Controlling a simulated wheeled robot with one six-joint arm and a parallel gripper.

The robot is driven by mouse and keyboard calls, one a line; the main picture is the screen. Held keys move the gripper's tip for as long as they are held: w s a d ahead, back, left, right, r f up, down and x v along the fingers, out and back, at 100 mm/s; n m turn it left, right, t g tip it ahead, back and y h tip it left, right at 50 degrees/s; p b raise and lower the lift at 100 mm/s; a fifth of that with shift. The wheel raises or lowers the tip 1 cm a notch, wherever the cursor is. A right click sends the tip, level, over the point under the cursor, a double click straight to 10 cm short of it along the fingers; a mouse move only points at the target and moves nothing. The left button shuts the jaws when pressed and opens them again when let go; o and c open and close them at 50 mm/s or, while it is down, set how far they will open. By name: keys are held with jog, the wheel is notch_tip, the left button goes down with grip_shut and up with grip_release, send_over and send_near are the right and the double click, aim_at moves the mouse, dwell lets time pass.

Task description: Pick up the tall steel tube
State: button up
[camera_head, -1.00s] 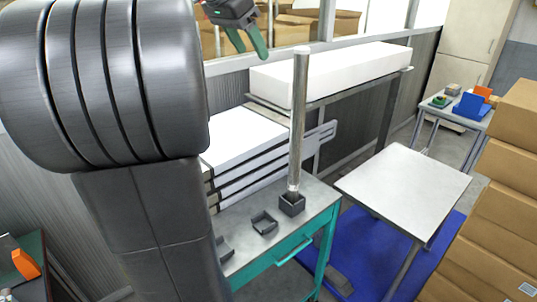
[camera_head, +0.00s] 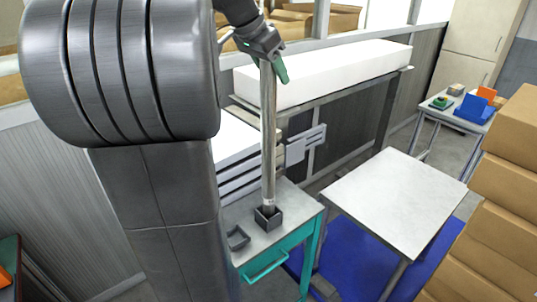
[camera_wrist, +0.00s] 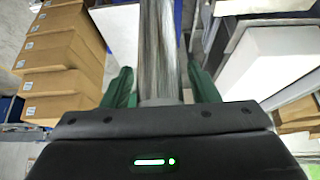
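The tall steel tube (camera_head: 268,140) stands upright in a small dark square holder (camera_head: 267,218) on a grey-topped cart with teal sides (camera_head: 290,225). My gripper (camera_head: 277,68) is at the tube's top end in the head view, with its green fingers around that end. In the wrist view the tube (camera_wrist: 158,50) runs up the middle between the two green fingers (camera_wrist: 163,88). A gap shows between the tube and each finger, so the gripper looks open. The tube's very top is hidden by the gripper.
A second, empty dark holder (camera_head: 237,238) sits on the cart. A stack of white slabs (camera_head: 232,160) stands behind it, and a long white block (camera_head: 330,72) lies on a shelf. A bare white table (camera_head: 395,195) stands to the right. Cardboard boxes (camera_head: 500,190) are stacked at far right.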

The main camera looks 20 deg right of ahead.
grip_shut()
jog(key=shift+r, duration=0.1)
